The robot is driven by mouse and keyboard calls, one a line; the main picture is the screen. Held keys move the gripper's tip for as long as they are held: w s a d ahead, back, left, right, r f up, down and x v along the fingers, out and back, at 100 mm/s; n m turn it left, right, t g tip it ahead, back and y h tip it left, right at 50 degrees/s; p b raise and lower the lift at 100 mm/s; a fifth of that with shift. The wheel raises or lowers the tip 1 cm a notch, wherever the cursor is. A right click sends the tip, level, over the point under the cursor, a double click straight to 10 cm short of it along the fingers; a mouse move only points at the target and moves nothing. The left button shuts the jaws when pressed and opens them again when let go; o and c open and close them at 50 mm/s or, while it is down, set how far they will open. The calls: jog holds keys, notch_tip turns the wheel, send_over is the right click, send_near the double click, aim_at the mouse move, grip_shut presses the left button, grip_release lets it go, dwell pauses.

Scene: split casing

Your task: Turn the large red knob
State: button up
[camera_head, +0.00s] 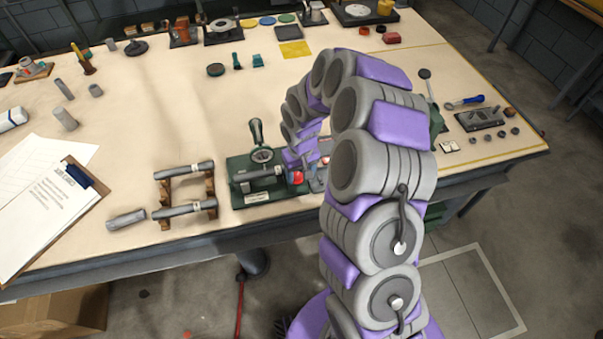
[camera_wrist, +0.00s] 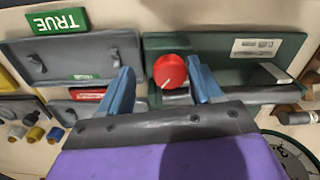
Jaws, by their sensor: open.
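The red knob (camera_wrist: 170,71) is round, with a white pointer line, on a dark green fixture (camera_wrist: 225,58) in the wrist view. My gripper (camera_wrist: 161,68) is open, its two blue fingers on either side of the knob. The right finger looks close to the knob and the left finger stands farther off; I cannot tell whether either touches. In the head view the knob (camera_head: 297,177) shows small at the right end of the green fixture (camera_head: 237,166), beside my gripper. My arm hides part of the bench behind it.
In the head view, grey rods on wooden supports (camera_head: 185,190) lie left of the fixture. A clipboard (camera_head: 50,215) lies at far left.

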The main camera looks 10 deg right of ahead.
jog(key=shift+a+f, duration=0.1)
jog(key=shift+a, duration=1.1)
jog(key=shift+d, duration=1.05)
jog(key=c, duration=0.5)
jog(key=shift+a, duration=0.55)
jog(key=c, duration=0.5)
jog(key=shift+d+m+p, duration=0.25)
jog(key=shift+m+p, duration=0.05)
jog(key=shift+p, duration=0.1)
jog(key=shift+c, duration=0.2)
jog(key=shift+w+a, duration=0.1)
jog(key=shift+a, duration=0.05)
jog(key=o, duration=1)
jog(key=shift+o, duration=0.2)
